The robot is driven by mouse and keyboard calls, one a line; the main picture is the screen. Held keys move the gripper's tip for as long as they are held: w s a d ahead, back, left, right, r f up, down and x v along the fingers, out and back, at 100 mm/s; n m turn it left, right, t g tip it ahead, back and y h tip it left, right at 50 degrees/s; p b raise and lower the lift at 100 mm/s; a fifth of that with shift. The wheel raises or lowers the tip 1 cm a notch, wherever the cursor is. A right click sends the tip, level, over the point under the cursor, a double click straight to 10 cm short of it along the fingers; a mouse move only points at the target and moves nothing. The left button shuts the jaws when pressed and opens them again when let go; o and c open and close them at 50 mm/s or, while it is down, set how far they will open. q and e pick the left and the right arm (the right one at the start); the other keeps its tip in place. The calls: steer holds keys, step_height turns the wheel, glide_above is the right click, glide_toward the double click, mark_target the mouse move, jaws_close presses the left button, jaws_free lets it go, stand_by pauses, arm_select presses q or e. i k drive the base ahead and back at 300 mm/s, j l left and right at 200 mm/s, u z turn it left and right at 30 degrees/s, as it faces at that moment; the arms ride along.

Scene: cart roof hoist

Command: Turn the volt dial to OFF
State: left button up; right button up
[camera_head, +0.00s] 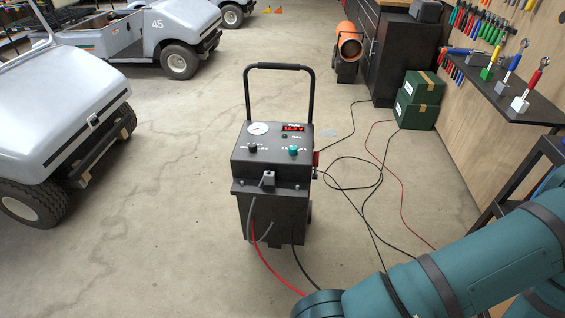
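A black wheeled charger cart (270,203) with an upright handle stands on the floor in the middle of the view. Its sloped top panel has a black knob (253,147) on the left and a green knob (293,151) on the right. The lettering around both is too small to read, so I cannot tell which is the volt dial or where it points. A round gauge (258,128) and a lit red display (293,128) sit above the knobs. A teal arm of mine comes in from the lower right, in front of the cart; neither gripper is in view.
Red and black cables (402,190) lie on the floor right of the cart. Green boxes (418,100) and a dark tool shelf (515,95) are at the right. Golf carts (60,105) stand at the left. The floor left of the charger is clear.

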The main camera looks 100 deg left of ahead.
mark_target(252, 147)
steer(key=k+j, duration=0.7)
steer(key=j, duration=0.25)
steer(key=k+j, duration=0.4)
steer(key=k+j+z, duration=0.15)
steer(key=k+j, duration=0.3)
steer(key=k, duration=0.15)
steer(key=k+j, duration=0.35)
steer(key=k, duration=0.15)
steer(key=k+j+z, duration=0.1)
steer(key=k+j, duration=0.15)
steer(key=j, duration=0.15)
steer(key=k+j, duration=0.4)
steer(key=j, duration=0.25)
steer(key=j+z, duration=0.1)
steer(key=j, duration=0.25)
steer(key=k+j, duration=0.15)
steer(key=j, duration=1.2)
steer(key=k+j+z, duration=0.15)
steer(key=j, duration=0.8)
